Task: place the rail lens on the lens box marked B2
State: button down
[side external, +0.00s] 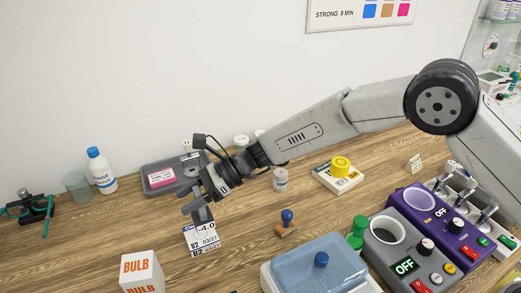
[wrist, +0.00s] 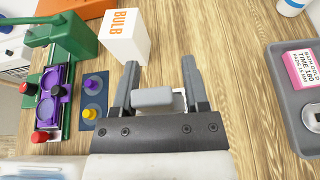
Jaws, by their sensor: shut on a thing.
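The lens box marked B2 (side external: 203,240) is a small white box reading "-4.0 B2 03/27", on the table left of centre in the side view. My gripper (side external: 197,212) points down just above its top edge. In the wrist view my gripper (wrist: 157,70) has its two fingers apart, with a pale grey block (wrist: 152,97) between them. I take this block as the rail lens, held; its lens face cannot be made out. A white surface shows partly behind it. Whether the held thing touches the box cannot be told.
The BULB box (side external: 142,270) stands close in front-left. A grey tray (side external: 152,188) lies behind my gripper. The wrist view shows a green device (wrist: 75,38).

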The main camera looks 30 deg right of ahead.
jog(key=shift+w+a+f, duration=0.4)
jog(key=shift+w+f, duration=0.15)
jog(key=shift+f, duration=0.25)
jog(key=shift+w+a+f, duration=0.1)
jog(key=shift+w+f, duration=0.05)
jog(key=shift+f, duration=0.75)
jog(key=shift+w+a+f, duration=0.1)
jog(key=shift+f, duration=0.8)
jog(key=shift+f, duration=0.1)
jog(key=shift+c, duration=0.4)
grip_release()
